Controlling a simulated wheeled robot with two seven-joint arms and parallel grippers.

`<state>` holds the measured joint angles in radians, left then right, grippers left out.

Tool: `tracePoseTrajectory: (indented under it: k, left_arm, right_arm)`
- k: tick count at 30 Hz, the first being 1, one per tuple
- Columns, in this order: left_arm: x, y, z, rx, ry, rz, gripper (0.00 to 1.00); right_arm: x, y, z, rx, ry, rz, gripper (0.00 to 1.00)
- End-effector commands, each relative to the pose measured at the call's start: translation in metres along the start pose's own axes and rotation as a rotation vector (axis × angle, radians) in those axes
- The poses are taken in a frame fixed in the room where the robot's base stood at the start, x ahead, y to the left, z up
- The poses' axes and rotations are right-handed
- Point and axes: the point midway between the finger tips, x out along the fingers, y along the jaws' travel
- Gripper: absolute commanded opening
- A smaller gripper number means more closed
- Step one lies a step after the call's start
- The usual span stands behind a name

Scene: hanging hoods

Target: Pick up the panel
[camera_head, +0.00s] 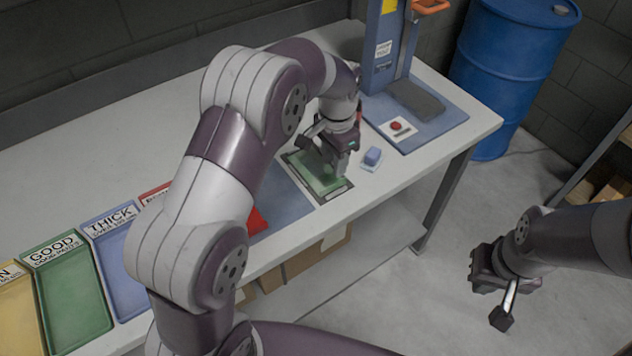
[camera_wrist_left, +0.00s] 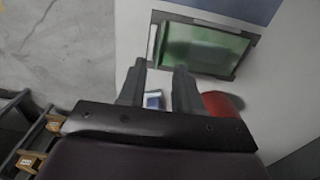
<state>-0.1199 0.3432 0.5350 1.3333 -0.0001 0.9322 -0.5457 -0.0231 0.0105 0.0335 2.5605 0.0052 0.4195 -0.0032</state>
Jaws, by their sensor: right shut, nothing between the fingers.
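A green panel (camera_head: 318,178) lies flat in a dark frame on the table, partly hidden by my left gripper. It also shows in the left wrist view (camera_wrist_left: 205,48), beyond the fingertips. My left gripper (camera_head: 333,170) is just above the panel's right part. In the left wrist view its two fingers (camera_wrist_left: 159,68) are apart with no panel between them; whether a tip touches the frame I cannot tell. My right gripper (camera_head: 503,318) is shut and empty, hanging over the floor right of the table.
A small blue block (camera_head: 372,156) sits right of the panel. A blue stand (camera_head: 385,50) and a red button (camera_head: 396,126) are behind it. Labelled trays, green (camera_head: 72,300) and blue (camera_head: 112,262) among them, line the left. A blue barrel (camera_head: 510,70) stands beyond the table.

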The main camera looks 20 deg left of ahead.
Motion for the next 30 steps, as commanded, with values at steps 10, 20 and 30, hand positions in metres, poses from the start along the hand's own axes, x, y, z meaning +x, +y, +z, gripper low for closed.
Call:
tracePoseTrajectory:
  k: [10,20,30]
  left_arm:
    - [0.051,0.001,0.005,-0.003,-0.002,0.001,0.34]
    - [0.071,0.001,0.004,-0.003,0.002,-0.001,0.34]
    - [0.071,0.000,0.004,-0.003,0.002,-0.001,0.00]
  right_arm:
    - [-0.012,0.000,-0.002,0.000,0.001,0.000,0.00]
    - [-0.012,0.000,-0.002,0.000,0.001,0.000,0.00]
    - [-0.012,0.000,-0.002,0.000,0.001,0.000,0.00]
